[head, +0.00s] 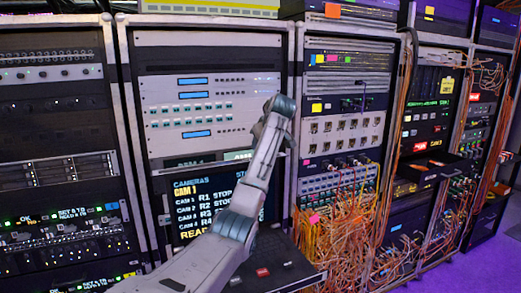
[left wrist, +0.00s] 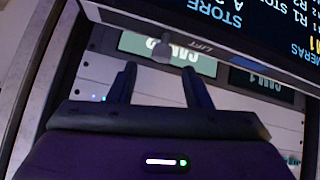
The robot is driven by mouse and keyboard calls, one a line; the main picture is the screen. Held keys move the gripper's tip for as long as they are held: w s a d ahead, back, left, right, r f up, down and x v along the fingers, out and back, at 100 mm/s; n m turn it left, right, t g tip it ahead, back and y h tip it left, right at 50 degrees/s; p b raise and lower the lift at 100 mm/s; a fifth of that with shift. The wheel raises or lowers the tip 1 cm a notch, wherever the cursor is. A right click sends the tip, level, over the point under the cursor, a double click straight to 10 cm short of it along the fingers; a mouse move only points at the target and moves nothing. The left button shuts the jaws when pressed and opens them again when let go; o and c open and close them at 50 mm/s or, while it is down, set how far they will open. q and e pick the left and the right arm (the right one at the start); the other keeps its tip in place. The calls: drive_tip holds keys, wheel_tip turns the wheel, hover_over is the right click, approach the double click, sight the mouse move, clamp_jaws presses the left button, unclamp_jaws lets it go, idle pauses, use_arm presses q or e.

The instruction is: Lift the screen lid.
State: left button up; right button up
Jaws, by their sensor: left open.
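The screen lid (head: 190,205) stands in the second rack, its lit face showing a camera list in yellow and white text. My left arm crosses in front of its right part. In the left wrist view the lid's dark edge (left wrist: 235,55) carries the word LIFT and a small grey tab (left wrist: 162,51). My left gripper (left wrist: 159,68) is open, its two fingers pointing at this edge, one on each side of the tab. They do not close on it; whether they touch the edge I cannot tell. In the head view its fingers are hidden behind my wrist. My right gripper is out of view.
A dark drawer (head: 262,264) juts out below the screen. Orange cables (head: 335,240) hang in a tangle from the rack to the right. Panels with buttons (head: 190,115) fill the rack above the screen. The purple floor (head: 480,268) is clear at the lower right.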

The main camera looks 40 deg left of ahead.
use_arm(q)
drive_tip(key=b+v, duration=0.2)
drive_tip(key=v, duration=0.6)
drive_tip(key=shift+w, duration=0.2)
drive_tip(key=shift+f, duration=0.1)
drive_tip(key=shift+d, duration=0.1)
